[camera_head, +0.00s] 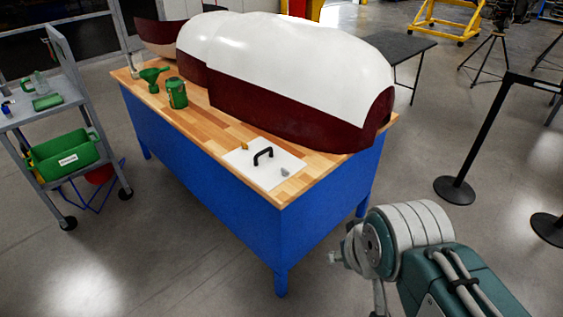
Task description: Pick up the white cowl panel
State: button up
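A flat white panel (248,167) with a black arched handle (263,155) lies on the wooden top of a blue workbench (215,137), near its front corner. The handle stands up from the panel. A small grey piece (285,172) sits on the panel's right part, and a small yellowish piece is at its back edge. My arm is at the bottom right, beyond the bench's near right edge and apart from the panel. My gripper (348,252) shows only in part beside the arm's wrist; its fingers cannot be made out clearly.
A large white and dark red cowl (300,75) fills the bench behind the panel. A green can (177,93) and green funnel (152,80) stand at left. A grey cart (75,168) stands left of the bench. Barrier posts (454,190) stand right. The floor in front is clear.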

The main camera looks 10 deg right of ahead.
aim_at(263, 161)
jog(key=z, duration=1.5)
jog(key=j+z, duration=0.35)
jog(key=j, duration=4.15)
